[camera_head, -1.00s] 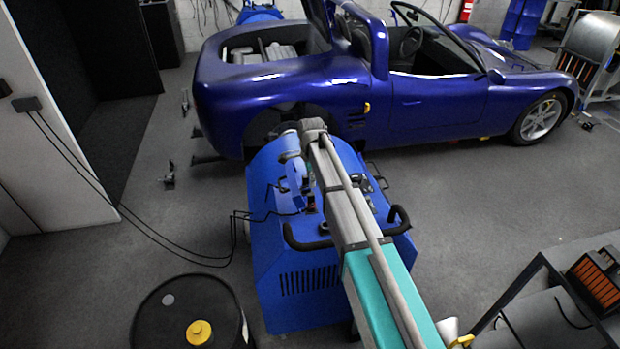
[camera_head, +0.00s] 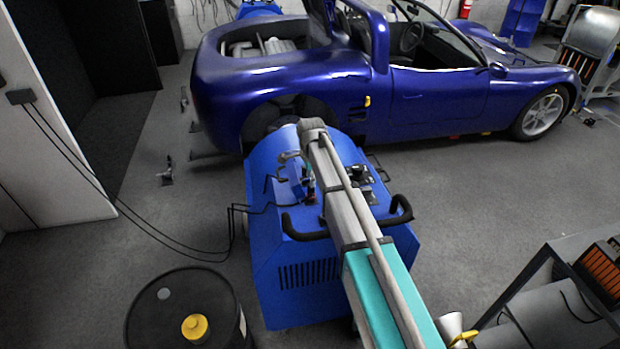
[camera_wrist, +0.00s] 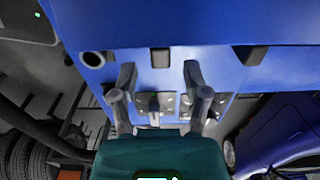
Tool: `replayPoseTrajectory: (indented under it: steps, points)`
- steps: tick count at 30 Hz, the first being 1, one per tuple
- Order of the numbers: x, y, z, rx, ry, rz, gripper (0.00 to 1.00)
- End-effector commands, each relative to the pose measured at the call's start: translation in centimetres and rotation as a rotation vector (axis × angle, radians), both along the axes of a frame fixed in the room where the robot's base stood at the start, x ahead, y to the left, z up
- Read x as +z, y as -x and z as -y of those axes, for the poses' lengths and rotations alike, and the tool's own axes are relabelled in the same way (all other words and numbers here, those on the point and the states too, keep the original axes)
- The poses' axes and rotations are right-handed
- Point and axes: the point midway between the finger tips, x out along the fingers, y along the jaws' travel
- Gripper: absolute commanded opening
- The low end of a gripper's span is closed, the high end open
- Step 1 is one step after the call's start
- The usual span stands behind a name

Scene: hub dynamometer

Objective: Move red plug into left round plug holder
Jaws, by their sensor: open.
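My gripper (camera_wrist: 158,74) is open in the wrist view, its two grey fingers spread apart over the top of the blue dynamometer unit (camera_wrist: 205,38). Nothing is held between the fingertips. Between and behind the fingers are small grey and dark metal fittings (camera_wrist: 153,103); I cannot tell which is a plug or a holder. A dark round ring (camera_wrist: 92,58) sits on the blue face to the left of the fingers. I cannot make out the red plug clearly in either view. In the head view the blue unit (camera_head: 300,275) is partly covered by my arm.
Black handles (camera_head: 303,229) stick out from the unit's near side. A blue car (camera_head: 430,100) stands close behind it. A black drum (camera_head: 165,325) with a yellow cap is at the lower left. Cables (camera_head: 150,232) run from the wall box to the unit.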

Motion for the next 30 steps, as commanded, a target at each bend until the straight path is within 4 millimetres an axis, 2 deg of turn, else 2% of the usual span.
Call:
replayPoseTrajectory:
  steps: [1, 3, 13, 30]
  points:
    - [-0.9, 0.0, 0.0, 0.000, 0.000, 0.000, 0.60]
    - [-1.5, 0.0, 0.0, 0.000, 0.000, 0.000, 0.60]
    - [-3.8, 0.0, -0.1, 0.001, 0.000, 0.000, 0.60]
    - [-4.4, 0.0, -0.1, 0.001, 0.000, 0.000, 0.60]
